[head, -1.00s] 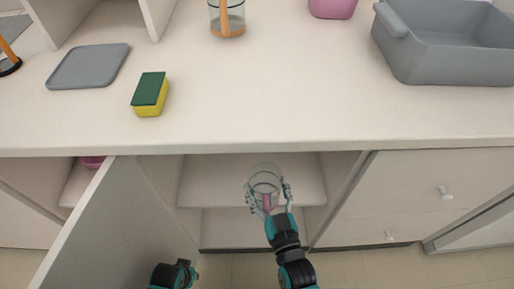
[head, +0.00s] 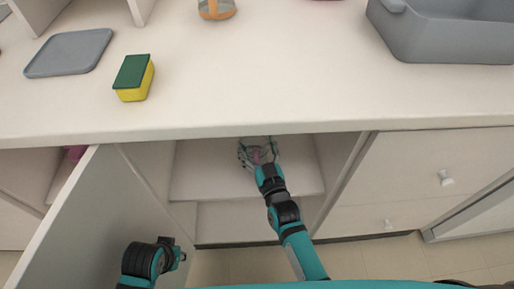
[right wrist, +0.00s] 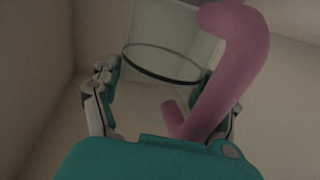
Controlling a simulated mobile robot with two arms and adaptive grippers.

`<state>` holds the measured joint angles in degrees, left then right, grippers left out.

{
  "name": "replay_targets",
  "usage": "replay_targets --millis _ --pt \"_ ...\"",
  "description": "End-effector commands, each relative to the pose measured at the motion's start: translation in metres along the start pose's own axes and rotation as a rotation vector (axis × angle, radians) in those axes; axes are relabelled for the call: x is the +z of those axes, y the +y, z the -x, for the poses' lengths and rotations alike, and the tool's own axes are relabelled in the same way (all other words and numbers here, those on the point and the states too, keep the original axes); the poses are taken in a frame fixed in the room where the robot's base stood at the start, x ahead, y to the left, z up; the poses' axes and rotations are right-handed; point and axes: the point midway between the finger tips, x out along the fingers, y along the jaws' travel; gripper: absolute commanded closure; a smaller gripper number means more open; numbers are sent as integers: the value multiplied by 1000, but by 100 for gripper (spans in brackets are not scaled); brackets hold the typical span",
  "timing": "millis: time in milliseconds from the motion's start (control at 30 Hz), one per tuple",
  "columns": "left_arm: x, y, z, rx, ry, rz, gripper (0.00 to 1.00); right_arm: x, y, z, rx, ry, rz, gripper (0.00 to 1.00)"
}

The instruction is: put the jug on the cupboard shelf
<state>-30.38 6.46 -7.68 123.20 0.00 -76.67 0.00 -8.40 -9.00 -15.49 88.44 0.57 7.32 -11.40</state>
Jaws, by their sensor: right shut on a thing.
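The jug is clear with a pink handle (right wrist: 225,75); in the head view it shows at the cupboard opening (head: 258,143), partly hidden by the counter edge and my gripper. My right gripper (head: 258,158) is shut on the jug, its fingers on either side of it in the right wrist view (right wrist: 160,98). The cupboard shelf (head: 210,182) is a pale board, and the jug is over its back part. Whether the jug touches the shelf cannot be told. My left gripper (head: 176,254) is low in front of the open door, and its fingers are too unclear to read.
The open cupboard door (head: 95,220) stands to the left of the opening. Drawers (head: 420,180) are on the right. The counter above holds a sponge (head: 133,80), a grey tray (head: 70,52), a grey basin (head: 440,40) and an orange-based glass container (head: 216,10).

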Motion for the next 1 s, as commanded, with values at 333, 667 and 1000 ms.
replay_targets --millis 333,667,1000 --pt "0 0 3 0 1 0 100 1 0 0 0 2 0 58" --pt "0 0 5 -1 0 1 100 2 0 0 0 2 0 1" --pt "-2 0 6 0 8 1 100 0 0 5 0 -1 1 1"
